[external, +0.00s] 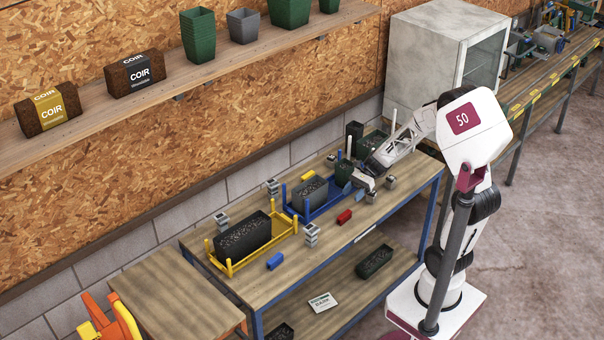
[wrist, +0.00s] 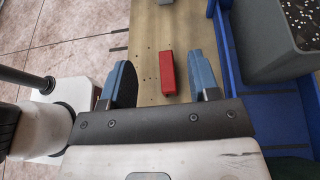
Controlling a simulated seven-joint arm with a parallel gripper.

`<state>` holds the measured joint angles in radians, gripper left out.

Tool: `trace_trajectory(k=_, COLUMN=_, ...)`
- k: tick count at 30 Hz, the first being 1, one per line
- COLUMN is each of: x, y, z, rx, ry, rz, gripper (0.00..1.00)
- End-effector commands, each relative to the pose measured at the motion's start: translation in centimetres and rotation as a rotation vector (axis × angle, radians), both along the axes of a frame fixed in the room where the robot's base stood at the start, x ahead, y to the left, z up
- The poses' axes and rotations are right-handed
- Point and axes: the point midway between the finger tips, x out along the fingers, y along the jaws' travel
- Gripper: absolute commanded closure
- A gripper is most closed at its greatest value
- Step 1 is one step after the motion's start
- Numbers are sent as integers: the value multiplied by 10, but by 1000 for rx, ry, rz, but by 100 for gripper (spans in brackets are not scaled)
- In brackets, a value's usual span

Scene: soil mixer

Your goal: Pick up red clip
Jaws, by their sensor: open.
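The red clip (external: 345,216) lies on the wooden workbench (external: 330,237) near its front edge, to the right of the blue frame. It also shows in the wrist view (wrist: 167,73) as a small red block on the wood. My gripper (external: 362,182) is above the bench, beyond the clip in the external view. In the wrist view my gripper (wrist: 160,82) has its two blue fingers wide apart and empty. The clip appears in the gap between them, closer to the right finger, and nothing touches it. The clip's height below the fingers is hard to tell.
A blue frame (external: 309,215) holds a grey pot (external: 309,192); its side runs right of my fingers in the wrist view. A yellow frame (external: 231,267) holds a black pot. A blue clip (external: 275,261) lies at the front. Dark green pots (external: 344,172) stand near my gripper.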

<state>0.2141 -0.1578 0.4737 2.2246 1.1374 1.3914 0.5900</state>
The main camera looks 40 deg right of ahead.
Motion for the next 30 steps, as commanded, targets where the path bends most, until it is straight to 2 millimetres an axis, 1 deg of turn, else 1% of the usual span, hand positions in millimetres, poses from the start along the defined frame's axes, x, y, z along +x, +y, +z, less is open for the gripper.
trace_trajectory(k=5, x=0, y=0, z=-1, rx=-1, ry=-1, rz=1, gripper=44)
trace_trajectory(k=8, x=0, y=0, z=-4, rx=-1, ry=0, rz=1, gripper=44)
trace_trajectory(k=11, x=0, y=0, z=-12, rx=-1, ry=1, rz=1, gripper=44)
trace_trajectory(k=21, x=0, y=0, z=-51, rx=-2, ry=0, rz=1, gripper=44)
trace_trajectory(k=25, x=0, y=0, z=-58, rx=-2, ry=-1, rz=1, gripper=44)
trace_trajectory(k=30, x=0, y=0, z=-59, rx=-2, ry=-2, rz=2, gripper=44)
